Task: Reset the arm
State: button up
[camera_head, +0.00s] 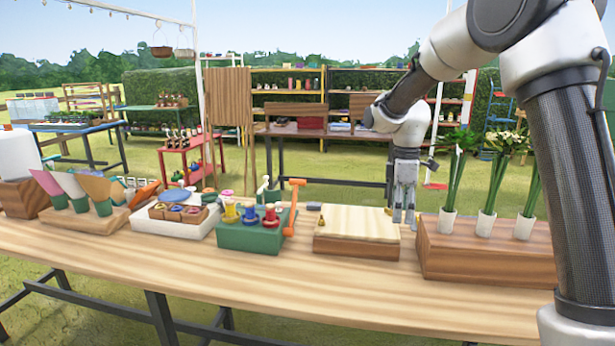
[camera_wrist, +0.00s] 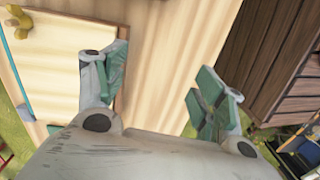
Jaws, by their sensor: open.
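My gripper (camera_head: 403,213) hangs pointing down at the back of the long wooden table (camera_head: 240,280), between a pale wooden board (camera_head: 358,222) and a brown wooden block (camera_head: 487,250) that holds flowers. In the wrist view my gripper (camera_wrist: 160,85) is open, its two green-padded fingers wide apart with nothing between them. The pale board (camera_wrist: 75,60) lies left of the fingers there, and the brown block (camera_wrist: 275,60) is to the right. My arm reaches in from the right side of the head view.
White cups with green-stemmed flowers (camera_head: 487,223) stand on the brown block, close to my gripper. A green box (camera_head: 250,236) with coloured spools and an orange hammer (camera_head: 291,205) stand left of the board. The table's front strip is clear.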

jog(key=s+d+r+m+t, duration=0.1)
jog(key=s+d+r+m, duration=0.2)
jog(key=s, duration=0.7)
jog(key=s+d+r+m+t, duration=0.2)
jog(key=s+d+r+m, duration=0.2)
jog(key=s+m, duration=0.3)
jog(key=s+d+r+m+t, duration=0.2)
jog(key=s+d+r+m, duration=0.1)
jog(key=s, duration=1)
jog(key=shift+s+d+r+m, duration=0.35)
jog(key=shift+d+m, duration=0.4)
jog(key=shift+m, duration=0.25)
jog(key=shift+a, duration=0.1)
